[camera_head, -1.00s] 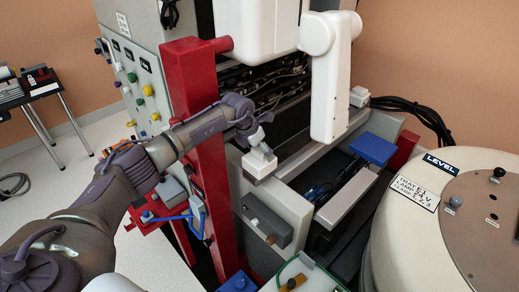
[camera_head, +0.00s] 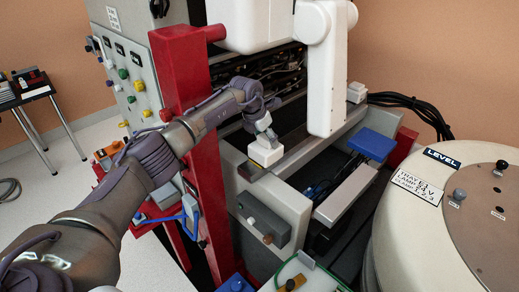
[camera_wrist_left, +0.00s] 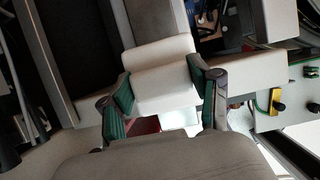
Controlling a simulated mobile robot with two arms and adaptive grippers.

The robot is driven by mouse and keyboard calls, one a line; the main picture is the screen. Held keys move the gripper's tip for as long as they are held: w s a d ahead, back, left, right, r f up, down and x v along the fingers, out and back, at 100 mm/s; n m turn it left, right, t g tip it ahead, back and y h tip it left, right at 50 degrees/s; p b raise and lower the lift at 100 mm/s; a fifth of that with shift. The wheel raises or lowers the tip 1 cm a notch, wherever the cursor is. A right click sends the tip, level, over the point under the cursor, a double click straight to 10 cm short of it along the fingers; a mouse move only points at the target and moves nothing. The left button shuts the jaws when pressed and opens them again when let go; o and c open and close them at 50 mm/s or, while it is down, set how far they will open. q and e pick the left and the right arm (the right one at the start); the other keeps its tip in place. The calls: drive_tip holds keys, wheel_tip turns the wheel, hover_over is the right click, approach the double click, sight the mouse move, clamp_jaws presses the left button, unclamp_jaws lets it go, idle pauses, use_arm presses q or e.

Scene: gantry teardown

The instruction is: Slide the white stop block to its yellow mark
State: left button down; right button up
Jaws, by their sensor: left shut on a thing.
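The white stop block (camera_head: 265,153) sits on the near left end of the grey rail (camera_head: 305,150). In the left wrist view the block (camera_wrist_left: 165,72) is between the two green-padded fingers. My left gripper (camera_head: 265,127) reaches in past the red column and is shut on the block from above; it also shows in the left wrist view (camera_wrist_left: 163,95). I cannot make out the yellow mark for certain in either view. My right gripper is not in view.
Another white block (camera_head: 357,92) sits at the rail's far end. The red column (camera_head: 183,75) stands close beside my left arm. A white machine arm (camera_head: 325,85) hangs over the rail. A blue block (camera_head: 372,143) and a round cream drum (camera_head: 430,240) are to the right.

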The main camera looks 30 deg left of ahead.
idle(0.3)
use_arm(q)
drive_tip(key=shift+c, duration=1.2)
unclamp_jaws()
drive_tip(key=shift+r, duration=0.1)
drive_tip(key=v, duration=1.2)
drive_tip(key=shift+w, duration=0.1)
